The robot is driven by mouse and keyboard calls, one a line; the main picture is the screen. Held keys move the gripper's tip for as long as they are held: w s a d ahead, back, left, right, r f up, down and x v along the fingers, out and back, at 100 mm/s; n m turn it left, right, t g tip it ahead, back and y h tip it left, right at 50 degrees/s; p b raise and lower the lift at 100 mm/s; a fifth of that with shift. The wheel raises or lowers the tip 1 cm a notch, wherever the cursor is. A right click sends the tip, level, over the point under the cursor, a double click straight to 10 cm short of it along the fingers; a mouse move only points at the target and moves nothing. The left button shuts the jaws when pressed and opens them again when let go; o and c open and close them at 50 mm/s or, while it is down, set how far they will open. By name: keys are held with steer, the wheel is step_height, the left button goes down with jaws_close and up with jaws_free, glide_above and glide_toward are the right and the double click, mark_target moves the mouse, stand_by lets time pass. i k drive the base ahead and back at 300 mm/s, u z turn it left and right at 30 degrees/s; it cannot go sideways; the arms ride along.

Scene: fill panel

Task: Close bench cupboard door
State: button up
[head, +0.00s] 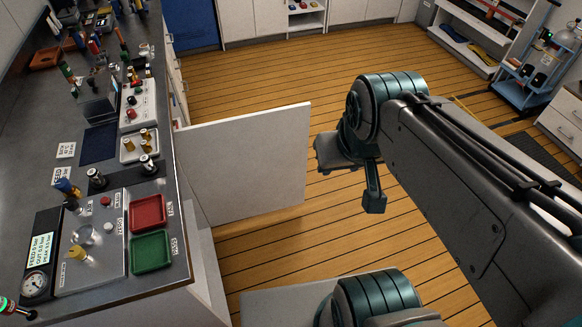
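The white bench cupboard door (245,165) stands open, swung out from the bench front over the wooden floor. Its left edge is at the bench and its free edge points right, toward my arm. My gripper (373,203) is to the right of the door's free edge, with a visible gap in the picture between them. Only part of the gripper shows, pointing down, and the rest is hidden by my wrist. I cannot tell whether its fingers are apart. Nothing is seen held in it.
The dark bench top (28,140) on the left carries a red tray (148,212), a green tray (151,252) and several small fittings. A pale flat panel (268,305) shows low in front, partly behind my arm. A blue trolley (530,85) stands far right. Floor beyond the door is clear.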

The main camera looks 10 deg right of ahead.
mark_target(238, 169)
steer(key=z, duration=0.95)
steer(key=i, duration=4.9)
steer(key=u, duration=4.8)
